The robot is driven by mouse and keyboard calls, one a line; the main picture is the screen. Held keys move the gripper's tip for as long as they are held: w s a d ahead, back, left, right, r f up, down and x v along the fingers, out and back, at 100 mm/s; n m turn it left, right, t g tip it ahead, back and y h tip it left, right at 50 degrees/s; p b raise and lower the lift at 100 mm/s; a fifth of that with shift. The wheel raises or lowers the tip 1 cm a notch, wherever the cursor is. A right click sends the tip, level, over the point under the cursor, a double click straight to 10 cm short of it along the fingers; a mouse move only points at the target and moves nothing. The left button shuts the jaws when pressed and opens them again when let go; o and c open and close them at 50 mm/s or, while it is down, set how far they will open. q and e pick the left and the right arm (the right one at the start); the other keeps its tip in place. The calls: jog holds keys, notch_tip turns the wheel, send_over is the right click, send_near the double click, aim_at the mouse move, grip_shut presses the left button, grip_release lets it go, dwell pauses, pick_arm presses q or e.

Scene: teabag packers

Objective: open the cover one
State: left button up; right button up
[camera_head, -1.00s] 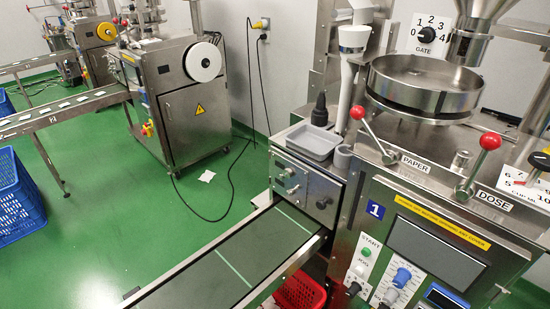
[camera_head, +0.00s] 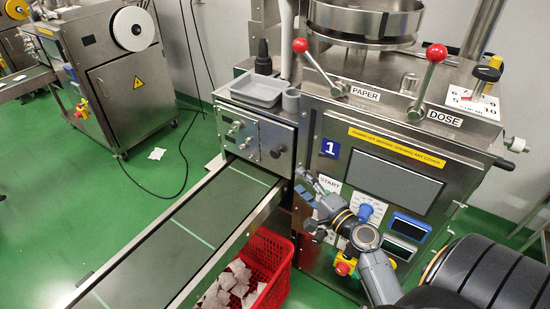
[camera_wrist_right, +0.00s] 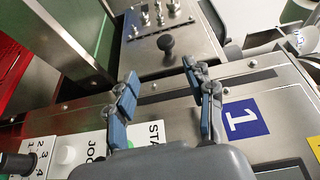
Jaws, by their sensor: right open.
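The steel machine marked 1 (camera_head: 310,122) stands at the right in the head view. A steel cover panel (camera_head: 276,135) with a round black knob (camera_head: 277,152) is on its left part, above the conveyor's end. The panel looks closed. In the right wrist view, the panel (camera_wrist_right: 190,58) and its black knob (camera_wrist_right: 166,43) are ahead, beyond the fingertips. My right gripper (camera_head: 304,186) is open and empty, below and right of the knob, in front of the START label. In the wrist view its fingers (camera_wrist_right: 158,78) are spread apart, not touching the knob. My left gripper is not in view.
A conveyor (camera_head: 160,240) runs down-left from the machine. A red basket (camera_head: 277,265) with teabags sits beside it. Levers with red balls (camera_head: 436,53), a grey tray (camera_head: 257,90) and a yellow warning label (camera_head: 397,149) are near.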

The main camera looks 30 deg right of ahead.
aim_at(278, 157)
jog(key=w, duration=0.4)
jog(key=w+p, duration=0.1)
jog(key=w, duration=0.3)
jog(key=w+p, duration=0.1)
jog(key=w, duration=0.3)
jog(key=shift+w+d+r, duration=0.1)
jog(key=shift+w+r, duration=0.05)
jog(key=shift+r, duration=0.25)
jog(key=shift+w, duration=0.75)
jog(key=shift+c, duration=0.2)
grip_shut()
